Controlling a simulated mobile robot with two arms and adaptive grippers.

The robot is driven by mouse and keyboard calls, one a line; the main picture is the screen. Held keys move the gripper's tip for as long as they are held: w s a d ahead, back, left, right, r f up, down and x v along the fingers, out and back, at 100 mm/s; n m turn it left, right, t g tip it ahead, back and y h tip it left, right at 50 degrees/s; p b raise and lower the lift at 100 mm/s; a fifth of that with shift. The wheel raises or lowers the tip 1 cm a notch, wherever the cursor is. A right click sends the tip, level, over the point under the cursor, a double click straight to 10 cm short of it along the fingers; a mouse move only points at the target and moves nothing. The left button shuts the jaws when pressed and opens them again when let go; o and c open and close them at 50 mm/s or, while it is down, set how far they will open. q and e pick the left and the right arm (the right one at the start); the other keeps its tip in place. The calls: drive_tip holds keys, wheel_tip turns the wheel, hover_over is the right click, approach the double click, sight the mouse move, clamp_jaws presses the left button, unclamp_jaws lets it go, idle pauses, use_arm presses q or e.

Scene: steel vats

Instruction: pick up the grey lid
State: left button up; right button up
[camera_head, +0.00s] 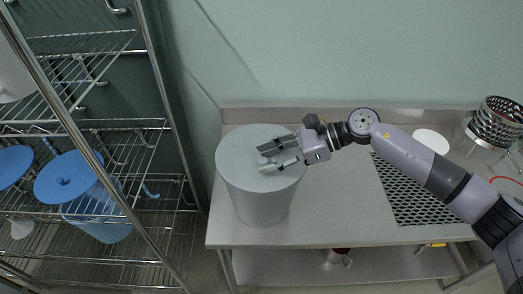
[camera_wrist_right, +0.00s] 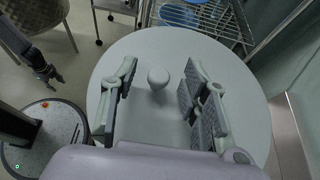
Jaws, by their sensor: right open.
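The grey lid (camera_head: 240,148) is a round disc lying flat on top of a tall grey vat (camera_head: 262,205) on the steel table. In the right wrist view the lid (camera_wrist_right: 140,50) fills the middle, with a small round knob (camera_wrist_right: 158,77) at its centre. My right gripper (camera_head: 268,160) is open above the lid. In the right wrist view its fingers (camera_wrist_right: 158,100) stand on either side of the knob, apart from it. In the head view the knob is hidden by the gripper. My left gripper (camera_wrist_right: 47,72) shows dark and small at the upper left, away from the lid.
A wire shelf rack (camera_head: 100,130) with blue lidded vats (camera_head: 95,200) stands to the left. A perforated black mat (camera_head: 415,190), a white disc (camera_head: 432,140) and a metal basket (camera_head: 497,122) are at the table's right. The table's front middle (camera_head: 330,220) is clear. A wall is behind.

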drive_tip(key=shift+d, duration=0.1)
drive_tip(key=shift+c, duration=0.3)
clamp_jaws()
